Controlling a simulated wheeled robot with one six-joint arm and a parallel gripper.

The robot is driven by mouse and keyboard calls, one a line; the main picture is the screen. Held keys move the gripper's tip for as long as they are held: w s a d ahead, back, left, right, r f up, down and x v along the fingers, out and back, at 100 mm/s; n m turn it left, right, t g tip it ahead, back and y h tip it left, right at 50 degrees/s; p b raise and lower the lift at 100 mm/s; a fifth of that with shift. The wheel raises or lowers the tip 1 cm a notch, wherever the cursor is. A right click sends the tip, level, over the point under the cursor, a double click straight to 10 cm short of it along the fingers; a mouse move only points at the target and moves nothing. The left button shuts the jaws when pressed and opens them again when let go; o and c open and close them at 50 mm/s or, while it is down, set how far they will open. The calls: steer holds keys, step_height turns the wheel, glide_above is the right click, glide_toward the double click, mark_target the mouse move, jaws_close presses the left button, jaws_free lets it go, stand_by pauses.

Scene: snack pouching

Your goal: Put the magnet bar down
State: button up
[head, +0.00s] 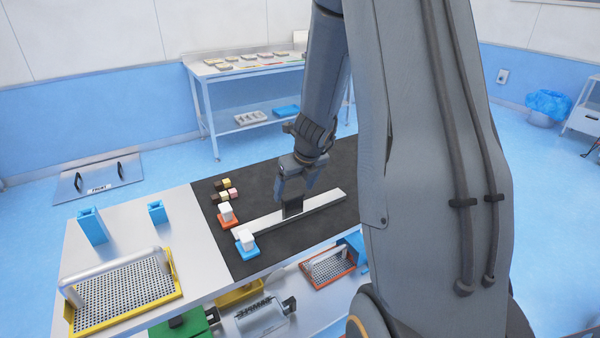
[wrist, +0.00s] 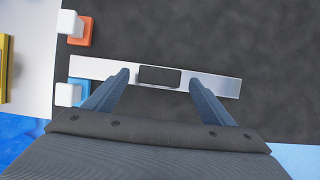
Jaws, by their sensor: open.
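The magnet bar (head: 325,205) is a long silvery flat bar with a dark upright block (head: 292,206) as its handle. It lies on the black mat (head: 262,258) on the table. In the wrist view the bar (wrist: 217,84) runs across the picture, with the dark handle (wrist: 160,76) near its middle. My gripper (head: 296,188) is just above the handle in the head view. In the wrist view its fingers (wrist: 158,82) are spread, one on each side of the handle, with gaps between. Nothing is held.
A white block on an orange base (head: 227,220) and one on a blue base (head: 247,250) stand near the bar's left end. Several small coloured cubes (head: 224,194) lie behind them. A yellow-rimmed perforated tray (head: 175,272) is at left. The mat's right side is clear.

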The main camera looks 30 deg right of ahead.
steer(key=p+v, duration=0.2)
steer(key=v, duration=0.6)
steer(key=s+a+r+n+g, duration=0.1)
steer(key=s+a+n, duration=0.6)
steer(key=n, duration=1)
steer(key=s+a+r+n+g, duration=0.1)
steer(key=s+a+n, duration=0.7)
steer(key=n, duration=1)
steer(key=shift+s+a+r+n, duration=0.2)
steer(key=shift+s+n, duration=0.1)
steer(key=shift+s, duration=0.2)
steer(key=shift+f, duration=0.1)
step_height(320, 180, down, 6)
steer(key=g+b, duration=0.1)
steer(key=b, duration=0.5)
steer(key=shift+f, duration=0.2)
